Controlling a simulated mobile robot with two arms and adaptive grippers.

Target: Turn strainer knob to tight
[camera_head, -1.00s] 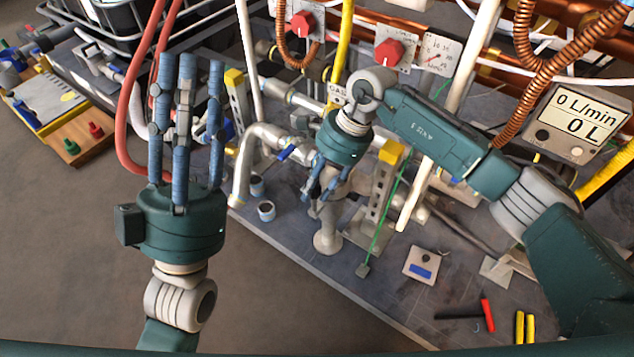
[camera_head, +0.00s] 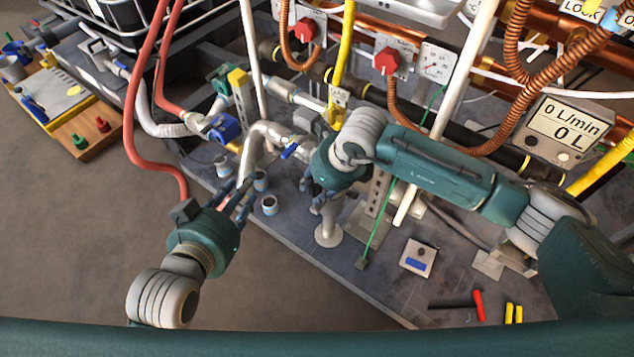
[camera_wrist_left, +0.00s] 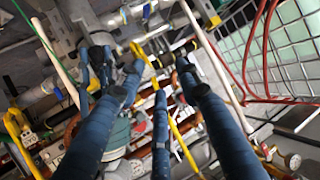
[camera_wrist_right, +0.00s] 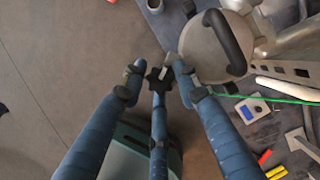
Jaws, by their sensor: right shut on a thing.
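My right gripper (camera_head: 325,196) points down beside the grey pipework, above a grey round foot (camera_head: 328,235). In the right wrist view its three blue fingers (camera_wrist_right: 158,76) come together around a small dark star-shaped knob (camera_wrist_right: 160,80), which I take to be the strainer knob; the fingers partly hide it. A grey round body with a dark arched handle (camera_wrist_right: 226,44) lies beside the fingers. The knob's tight mark cannot be made out. My left gripper (camera_head: 238,196) is open and empty, left of the pipework. Its fingers (camera_wrist_left: 150,85) are spread in the left wrist view.
A silver bent pipe (camera_head: 252,150) with a blue lever and several small cups (camera_head: 269,204) stand between the grippers. A red hose (camera_head: 132,120) hangs left of my left gripper. A flow meter (camera_head: 567,128) reads 0 L/min. The floor at lower left is clear.

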